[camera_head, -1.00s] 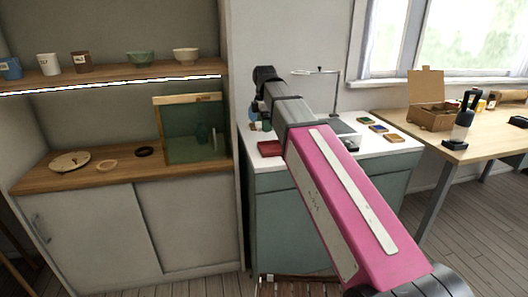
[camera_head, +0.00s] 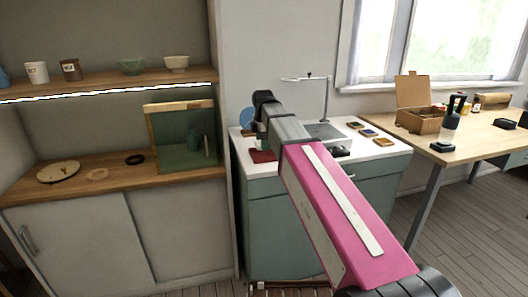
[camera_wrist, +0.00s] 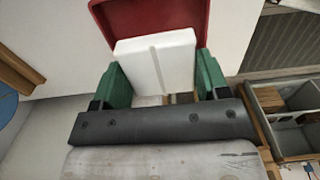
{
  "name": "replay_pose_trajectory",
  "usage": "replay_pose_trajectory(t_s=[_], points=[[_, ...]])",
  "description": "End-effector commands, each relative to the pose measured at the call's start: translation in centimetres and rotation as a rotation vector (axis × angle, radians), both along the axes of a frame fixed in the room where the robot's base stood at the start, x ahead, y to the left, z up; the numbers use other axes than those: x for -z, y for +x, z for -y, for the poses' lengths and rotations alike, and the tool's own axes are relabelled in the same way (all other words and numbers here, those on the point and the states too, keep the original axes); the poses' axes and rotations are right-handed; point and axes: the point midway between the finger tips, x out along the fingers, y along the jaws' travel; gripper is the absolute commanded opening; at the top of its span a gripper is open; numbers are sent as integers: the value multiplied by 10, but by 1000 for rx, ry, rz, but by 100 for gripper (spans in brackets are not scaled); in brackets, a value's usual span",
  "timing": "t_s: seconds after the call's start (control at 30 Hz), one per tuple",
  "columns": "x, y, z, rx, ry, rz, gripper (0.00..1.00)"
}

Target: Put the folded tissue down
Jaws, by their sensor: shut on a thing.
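The folded tissue (camera_wrist: 155,62) is a white, flat block with a crease line, seen in the wrist view. My gripper (camera_wrist: 163,78) has green fingers on either side of it and is shut on it. Beyond and under the tissue in that view is a red flat piece (camera_wrist: 108,18) on the white worktop (camera_wrist: 65,22). I cannot tell whether the tissue touches it. In the head view, the red piece (camera_head: 262,156) lies at the left of the white worktop (camera_head: 372,157); the tissue and fingertips are hidden behind my arm.
A round blue thing (camera_head: 247,117) stands by my wrist. A wooden shelf with a glass-fronted box (camera_head: 184,135) is left.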

Motion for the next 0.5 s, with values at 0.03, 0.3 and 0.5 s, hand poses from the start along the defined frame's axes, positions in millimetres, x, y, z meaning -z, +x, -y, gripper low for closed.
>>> replay_pose_trajectory(t_s=[0.03,0.3,0.5], points=[[2,3,2,1,0,0,42],[21,4,4,0,0,-1,42],[43,4,4,0,0,0,42]])
